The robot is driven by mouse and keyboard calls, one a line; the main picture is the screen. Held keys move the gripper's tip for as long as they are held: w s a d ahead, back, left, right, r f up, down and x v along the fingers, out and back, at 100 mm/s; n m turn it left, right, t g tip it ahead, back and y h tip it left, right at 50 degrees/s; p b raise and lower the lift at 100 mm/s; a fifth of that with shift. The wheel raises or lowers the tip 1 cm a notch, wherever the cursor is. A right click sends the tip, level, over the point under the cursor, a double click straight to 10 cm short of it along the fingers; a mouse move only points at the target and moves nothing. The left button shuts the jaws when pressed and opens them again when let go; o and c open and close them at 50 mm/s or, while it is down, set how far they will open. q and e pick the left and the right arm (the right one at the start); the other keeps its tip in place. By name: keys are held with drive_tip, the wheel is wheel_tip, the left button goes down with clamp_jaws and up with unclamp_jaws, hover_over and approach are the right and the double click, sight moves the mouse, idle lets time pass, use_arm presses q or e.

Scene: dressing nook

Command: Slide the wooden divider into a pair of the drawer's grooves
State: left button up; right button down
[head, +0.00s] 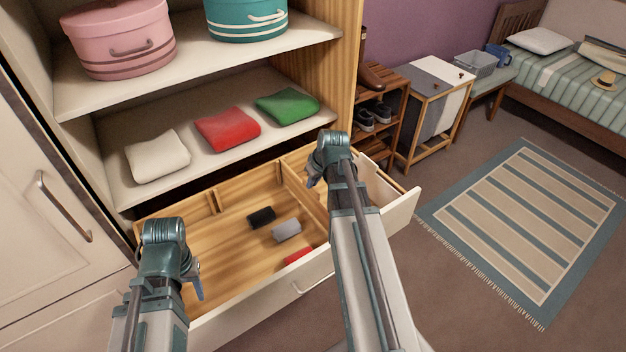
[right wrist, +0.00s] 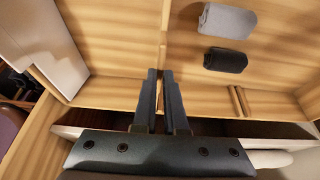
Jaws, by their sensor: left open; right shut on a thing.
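The pale wooden drawer (head: 225,235) is pulled out below the shelves. The thin wooden divider (head: 303,193) runs from back to front across its right part; it also shows in the right wrist view (right wrist: 164,32). My right gripper (head: 313,177) is shut on the divider near the drawer's back wall; its dark fingers show in the right wrist view (right wrist: 160,100). Groove strips (head: 214,202) stand on the back wall; a pair shows in the right wrist view (right wrist: 239,101). I cannot tell whether the divider's ends sit in grooves. My left gripper (head: 197,281) is open and empty at the drawer's left front.
In the drawer lie a black item (head: 262,217), a grey item (head: 287,230) and a red item (head: 299,255). A whitish piece (right wrist: 40,45) is in the right section. Folded cloths (head: 228,129) lie on the shelf above. A striped rug (head: 530,220) covers the floor to the right.

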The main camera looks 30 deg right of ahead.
drive_tip(key=shift+f+b, duration=0.4)
drive_tip(key=shift+f, duration=0.1)
drive_tip(key=c, duration=0.9)
unclamp_jaws()
drive_tip(key=shift+r, duration=0.2)
drive_tip(key=p+v, duration=1.3)
drive_tip(key=v, duration=0.1)
drive_tip(key=shift+r+p, duration=0.15)
drive_tip(key=shift+p, duration=0.15)
